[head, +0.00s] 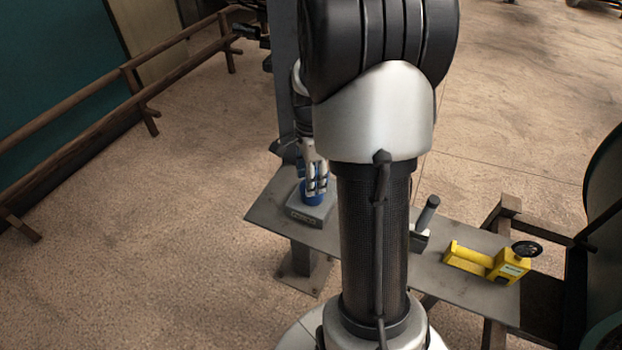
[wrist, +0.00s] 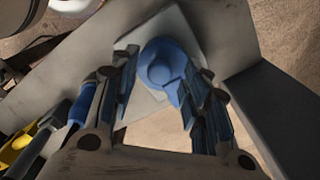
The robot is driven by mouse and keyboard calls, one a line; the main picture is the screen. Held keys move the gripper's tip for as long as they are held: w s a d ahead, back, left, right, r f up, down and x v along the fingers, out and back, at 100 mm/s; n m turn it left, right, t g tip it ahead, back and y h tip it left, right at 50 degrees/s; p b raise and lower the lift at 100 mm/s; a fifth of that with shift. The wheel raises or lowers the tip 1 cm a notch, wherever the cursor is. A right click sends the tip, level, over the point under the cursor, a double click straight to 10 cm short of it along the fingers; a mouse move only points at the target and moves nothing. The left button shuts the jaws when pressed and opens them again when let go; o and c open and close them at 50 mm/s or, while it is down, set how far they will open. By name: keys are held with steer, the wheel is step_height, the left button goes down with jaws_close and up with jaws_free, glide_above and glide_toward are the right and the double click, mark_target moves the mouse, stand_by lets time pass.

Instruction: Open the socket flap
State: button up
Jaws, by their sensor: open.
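The socket is a blue round piece on a grey base (head: 306,216) at the left end of the grey bench. In the wrist view its blue round flap (wrist: 160,62) shows from above, with a blue part reaching down its right side. The flap appears to lie over the socket; I cannot tell whether it is fully shut. My gripper (head: 317,182) is right over the blue piece, pointing down. In the wrist view my gripper (wrist: 163,92) is open, a finger on each side of the blue piece. I cannot tell whether either finger touches it. My arm hides the middle of the bench.
A grey bench top (head: 460,236) runs right from the socket. On it stand a dark-handled lever (head: 427,213) and a yellow fixture (head: 490,262) with a black handwheel (head: 526,249). A dark upright post (head: 283,70) stands behind the socket. Open floor lies left, towards a wooden rail (head: 90,87).

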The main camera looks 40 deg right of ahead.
steer(key=shift+c, duration=0.5)
jaws_close()
stand_by(0.4)
